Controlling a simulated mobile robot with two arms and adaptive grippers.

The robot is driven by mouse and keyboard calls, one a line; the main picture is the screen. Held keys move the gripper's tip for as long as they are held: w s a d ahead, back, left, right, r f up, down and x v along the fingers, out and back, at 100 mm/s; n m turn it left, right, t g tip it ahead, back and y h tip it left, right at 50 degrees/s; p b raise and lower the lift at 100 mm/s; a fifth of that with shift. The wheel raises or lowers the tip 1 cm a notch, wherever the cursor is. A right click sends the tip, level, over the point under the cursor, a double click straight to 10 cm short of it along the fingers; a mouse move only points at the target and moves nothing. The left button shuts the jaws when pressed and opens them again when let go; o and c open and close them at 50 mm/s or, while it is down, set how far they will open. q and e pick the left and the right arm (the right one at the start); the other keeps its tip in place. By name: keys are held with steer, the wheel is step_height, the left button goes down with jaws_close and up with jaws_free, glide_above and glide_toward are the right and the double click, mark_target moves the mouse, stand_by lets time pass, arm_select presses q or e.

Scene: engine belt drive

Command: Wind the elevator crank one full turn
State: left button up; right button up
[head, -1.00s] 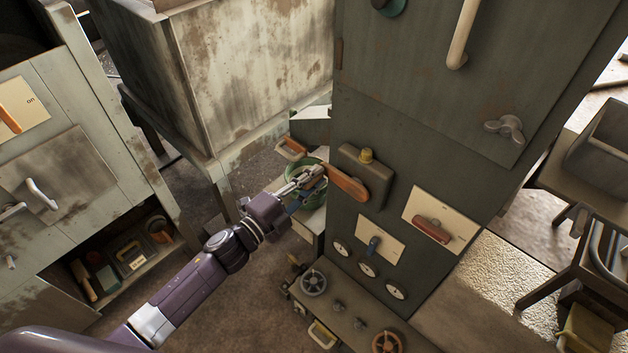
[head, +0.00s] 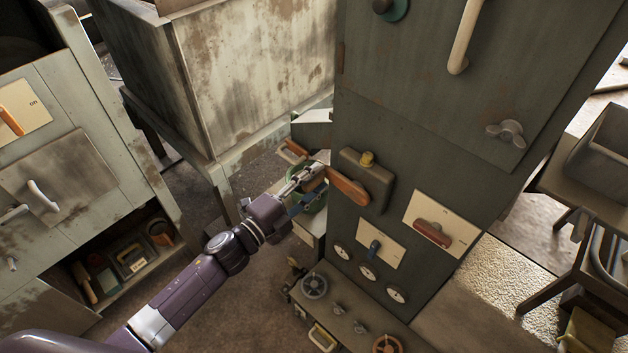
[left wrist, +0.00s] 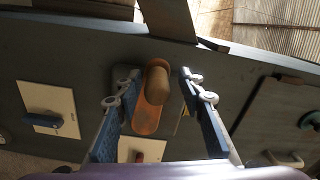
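The crank (head: 348,188) is an orange arm on a dark box on the green-grey cabinet front. In the left wrist view the crank arm (left wrist: 146,118) carries a rounded brown knob (left wrist: 157,84) that sticks out toward the camera. My left gripper (head: 318,170) is at the crank's left end in the head view. In the left wrist view my left gripper (left wrist: 158,74) is open, with one finger on each side of the knob and gaps visible. Part of the crank's end is hidden by the gripper in the head view. My right gripper is not in view.
Below are a blue switch (head: 374,249), a red handle (head: 432,233) and several gauges. A green bucket (head: 315,200) stands behind my left gripper. A low bench with handwheels (head: 314,285) runs along the cabinet foot.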

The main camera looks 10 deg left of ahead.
arm_select(q)
steer(key=shift+s+f, duration=0.1)
steer(key=shift+s+a, duration=0.2)
steer(key=v, duration=1.1)
steer(key=shift+s+a, duration=0.1)
